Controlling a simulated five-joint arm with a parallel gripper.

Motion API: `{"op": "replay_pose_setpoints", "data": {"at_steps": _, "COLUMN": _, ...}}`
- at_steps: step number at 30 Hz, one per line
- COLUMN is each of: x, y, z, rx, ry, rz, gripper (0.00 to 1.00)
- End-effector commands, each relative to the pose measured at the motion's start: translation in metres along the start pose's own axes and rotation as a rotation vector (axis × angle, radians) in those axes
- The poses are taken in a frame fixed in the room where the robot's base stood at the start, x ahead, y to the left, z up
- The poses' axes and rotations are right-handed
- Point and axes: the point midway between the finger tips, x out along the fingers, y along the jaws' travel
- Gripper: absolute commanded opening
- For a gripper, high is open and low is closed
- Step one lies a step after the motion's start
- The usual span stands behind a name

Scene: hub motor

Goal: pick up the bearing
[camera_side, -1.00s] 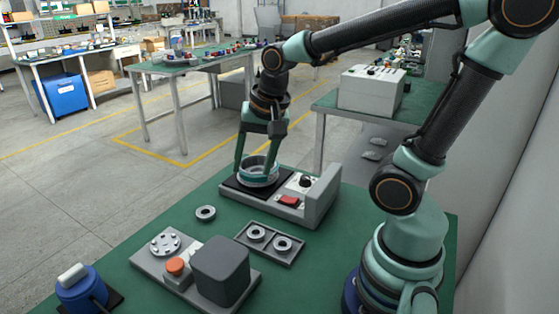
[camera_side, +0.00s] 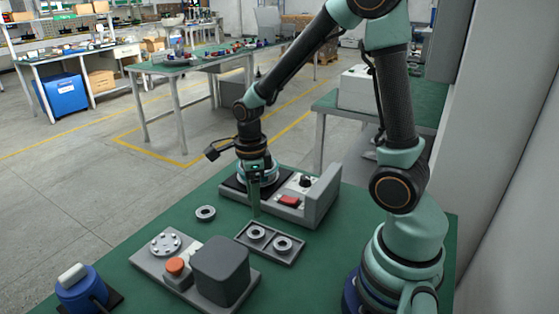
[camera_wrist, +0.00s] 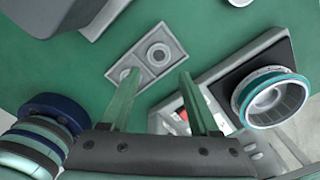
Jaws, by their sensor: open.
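Two grey ring bearings sit in a shallow grey tray (camera_side: 268,251). The left bearing (camera_side: 257,234) and right bearing (camera_side: 282,244) both lie flat. In the wrist view the tray (camera_wrist: 146,55) is ahead of my fingers, with one bearing (camera_wrist: 158,53) clear and the other (camera_wrist: 127,73) partly covered by the left finger. My gripper (camera_side: 255,208) points down just behind the tray in the side view, above the table. Its fingers (camera_wrist: 161,76) are apart with nothing between them. A similar loose grey ring (camera_side: 205,213) lies on the green table left of the tray.
The teal-rimmed hub (camera_wrist: 272,98) sits on a black pad of the grey fixture, which has a red switch (camera_side: 289,200). A grey base with a dark box (camera_side: 221,270) and orange knob (camera_side: 176,266) stands in front. A blue motor-like part (camera_side: 82,288) is front left.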

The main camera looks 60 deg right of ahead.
Motion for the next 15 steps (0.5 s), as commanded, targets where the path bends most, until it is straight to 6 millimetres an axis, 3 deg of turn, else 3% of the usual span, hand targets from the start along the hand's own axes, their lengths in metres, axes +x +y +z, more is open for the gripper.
{"op": "replay_pose_setpoints", "data": {"at_steps": 4, "x": 0.023, "y": 0.001, "z": 0.000, "rx": -0.002, "ry": 0.002, "rz": 0.003, "gripper": 0.62}}
{"op": "replay_pose_setpoints", "data": {"at_steps": 15, "x": 0.051, "y": 0.002, "z": 0.001, "rx": -0.004, "ry": 0.002, "rz": 0.003, "gripper": 0.62}}
